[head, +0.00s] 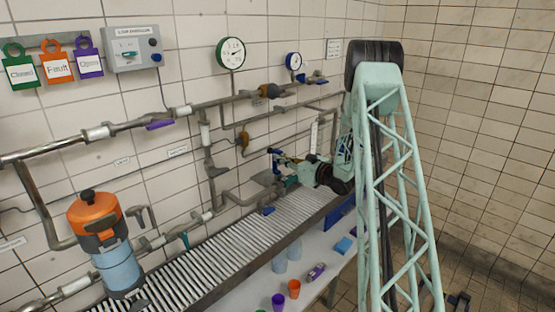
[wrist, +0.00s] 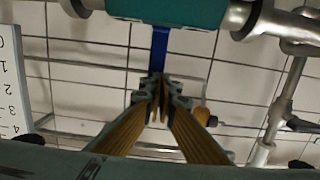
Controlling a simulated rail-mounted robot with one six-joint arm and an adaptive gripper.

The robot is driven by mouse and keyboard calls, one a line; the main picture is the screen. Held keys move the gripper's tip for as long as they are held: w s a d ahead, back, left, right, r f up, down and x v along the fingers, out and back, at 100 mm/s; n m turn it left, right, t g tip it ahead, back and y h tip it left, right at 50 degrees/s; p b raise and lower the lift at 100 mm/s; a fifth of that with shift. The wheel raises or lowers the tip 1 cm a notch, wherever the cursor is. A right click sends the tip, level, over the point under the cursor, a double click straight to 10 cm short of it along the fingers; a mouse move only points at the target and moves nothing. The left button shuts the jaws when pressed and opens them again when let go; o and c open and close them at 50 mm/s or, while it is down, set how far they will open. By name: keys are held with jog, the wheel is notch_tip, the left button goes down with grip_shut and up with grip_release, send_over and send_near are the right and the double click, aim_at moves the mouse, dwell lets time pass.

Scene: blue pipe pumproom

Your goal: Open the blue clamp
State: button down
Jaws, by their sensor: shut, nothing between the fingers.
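In the wrist view a flat blue handle (wrist: 159,48), which looks like the blue clamp, runs from a teal fitting (wrist: 170,12) toward my fingertips. My gripper (wrist: 162,82) is shut, with its tips right at the handle's end. I cannot tell whether they touch it. In the head view my gripper (head: 283,168) is at the pipes above the far part of the grating. The blue handle there is small and partly hidden by my gripper and wrist.
Steel pipes (wrist: 290,90) run beside the teal fitting. A white numbered plate (wrist: 14,85) is at the left of the wrist view. In the head view, an orange-topped blue canister (head: 97,240) stands front left. Cups (head: 278,300) and small items lie below the grating (head: 225,255).

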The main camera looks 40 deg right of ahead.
jog(key=r+v, duration=0.1)
jog(key=v, duration=1.1)
jog(key=shift+s, duration=0.3)
jog(key=shift+f, duration=0.1)
jog(key=s+f+t+b, duration=0.1)
jog(key=s+f+t, duration=0.2)
jog(key=f, duration=0.3)
jog(key=shift+d+f+y, duration=0.15)
jog(key=shift+d+y, duration=0.1)
jog(key=shift+y, duration=0.05)
dwell(0.6)
jog(key=b+x, duration=0.1)
jog(key=x, duration=1.2)
jog(key=shift+w+r, duration=0.25)
jog(key=shift+w, duration=0.15)
